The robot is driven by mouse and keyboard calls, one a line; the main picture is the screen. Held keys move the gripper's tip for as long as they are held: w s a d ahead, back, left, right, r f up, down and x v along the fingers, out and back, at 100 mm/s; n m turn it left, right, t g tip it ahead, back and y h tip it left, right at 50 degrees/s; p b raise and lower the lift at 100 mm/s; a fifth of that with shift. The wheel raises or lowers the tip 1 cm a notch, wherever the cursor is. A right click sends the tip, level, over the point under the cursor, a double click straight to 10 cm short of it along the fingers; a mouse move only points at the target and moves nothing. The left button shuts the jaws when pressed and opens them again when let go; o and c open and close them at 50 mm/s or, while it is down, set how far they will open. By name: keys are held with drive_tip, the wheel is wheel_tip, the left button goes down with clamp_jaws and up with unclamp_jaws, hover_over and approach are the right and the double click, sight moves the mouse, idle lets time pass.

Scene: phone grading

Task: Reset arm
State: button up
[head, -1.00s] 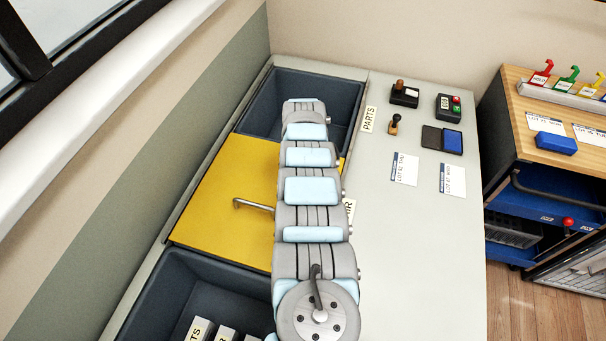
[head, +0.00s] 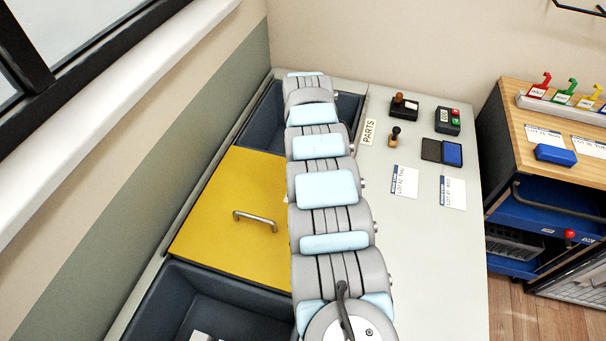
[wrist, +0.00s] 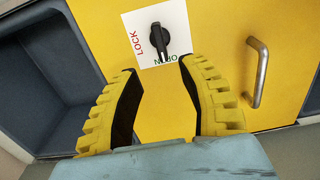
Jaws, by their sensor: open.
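My gripper (wrist: 160,95) shows in the wrist view with its two yellow ribbed fingers apart and nothing between them. Beyond the fingertips is a yellow panel (wrist: 215,25) with a black rotary knob (wrist: 158,43) on a white label marked LOCK and OPEN. A metal handle (wrist: 258,72) is on the panel to the right. In the head view the yellow panel (head: 232,205) lies between two dark bins, with its handle (head: 255,220) in sight. My arm covers its right part and the knob. The gripper is hidden in the head view.
A dark bin (head: 262,128) is at the back and another (head: 160,310) at the front left. Stamps (head: 404,106), a button box (head: 447,121), an ink pad (head: 442,152) and lot cards (head: 404,182) lie on the grey counter (head: 430,270). A wooden-topped cart (head: 520,95) stands right.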

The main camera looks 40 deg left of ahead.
drive_tip(key=shift+r, duration=0.6)
